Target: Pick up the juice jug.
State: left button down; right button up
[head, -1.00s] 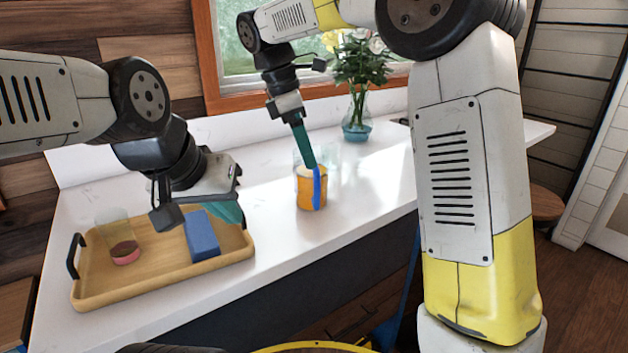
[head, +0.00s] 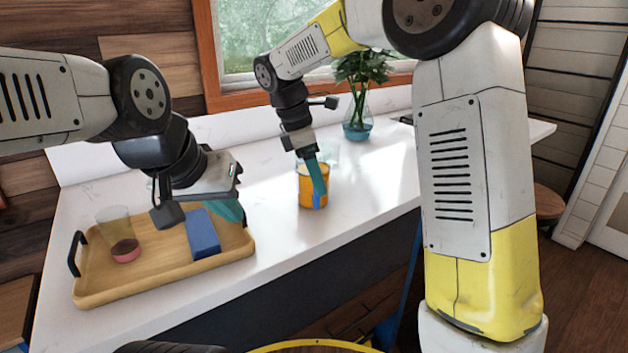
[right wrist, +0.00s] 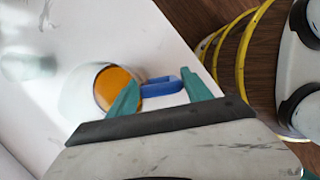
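The juice jug (head: 305,192) stands upright on the white counter, clear with orange juice inside. Its blue handle (right wrist: 162,86) faces my side; in the head view my fingers partly cover it. In the right wrist view the jug (right wrist: 106,88) shows from above. My right gripper (head: 318,180) points down at the jug. The right wrist view shows its teal fingers (right wrist: 163,92) apart, with the blue handle in the gap between them; contact is not clear. My left gripper (head: 230,210) hangs over the tray's right part; its finger opening is hidden.
A wooden tray (head: 130,288) with black handles holds a glass (head: 117,228) with a pinkish base and a blue block (head: 203,236). A vase with a plant (head: 358,125) stands behind the jug. Another clear vessel (right wrist: 30,66) is near the jug. Counter right of the jug is clear.

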grip_shut()
jog(key=shift+r, duration=0.2)
